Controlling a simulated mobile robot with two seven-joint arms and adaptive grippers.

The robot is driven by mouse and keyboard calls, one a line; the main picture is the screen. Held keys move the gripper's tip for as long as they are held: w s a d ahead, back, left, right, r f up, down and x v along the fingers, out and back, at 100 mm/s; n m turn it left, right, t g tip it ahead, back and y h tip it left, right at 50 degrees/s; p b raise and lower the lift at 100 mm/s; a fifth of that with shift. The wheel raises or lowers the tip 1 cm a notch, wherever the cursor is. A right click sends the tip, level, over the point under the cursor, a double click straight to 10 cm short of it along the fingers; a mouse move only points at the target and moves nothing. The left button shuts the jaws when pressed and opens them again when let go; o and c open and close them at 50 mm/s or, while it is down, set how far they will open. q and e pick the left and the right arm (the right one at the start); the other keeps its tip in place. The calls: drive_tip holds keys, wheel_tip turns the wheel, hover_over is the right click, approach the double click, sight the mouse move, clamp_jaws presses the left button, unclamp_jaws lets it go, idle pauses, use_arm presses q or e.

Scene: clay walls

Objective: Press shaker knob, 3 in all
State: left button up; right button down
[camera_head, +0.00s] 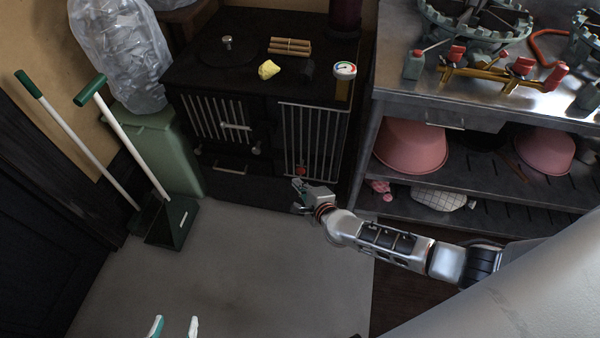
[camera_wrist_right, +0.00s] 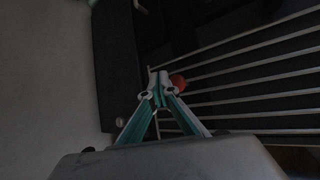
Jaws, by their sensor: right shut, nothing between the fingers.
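The shaker knob is a small red knob (camera_head: 301,170) low on the front of the black stove (camera_head: 262,90), at the foot of its right barred grate. My right gripper (camera_head: 299,195) is just in front of and below it in the head view. In the right wrist view the closed fingertips (camera_wrist_right: 158,84) meet, with nothing between them, and the red knob (camera_wrist_right: 178,81) shows right beside them, partly hidden. I cannot tell whether they touch. My left gripper (camera_head: 175,326) shows only its two fingertips at the bottom edge; they are apart with nothing visible between them.
A green bin (camera_head: 165,150) with a clear bag stands left of the stove, beside a green dustpan (camera_head: 172,222) and long handles. A metal workbench (camera_head: 470,120) with pink bowls on its shelf stands right. Grey floor (camera_head: 225,270) in front is clear.

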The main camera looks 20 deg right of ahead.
use_arm(q)
drive_tip(key=shift+w+r+t+p, duration=0.15)
drive_tip(key=shift+w+r+p, duration=0.1)
drive_tip(key=shift+r, duration=0.25)
drive_tip(key=shift+w+r+t+p, duration=0.15)
drive_tip(key=shift+w+r, duration=0.05)
drive_tip(key=shift+r, duration=0.25)
use_arm(e)
drive_tip(key=s+a, duration=0.2)
drive_tip(key=s, duration=0.1)
drive_tip(key=shift+s+a+r, duration=0.1)
drive_tip(key=shift+s+a, duration=0.1)
idle(1.0)
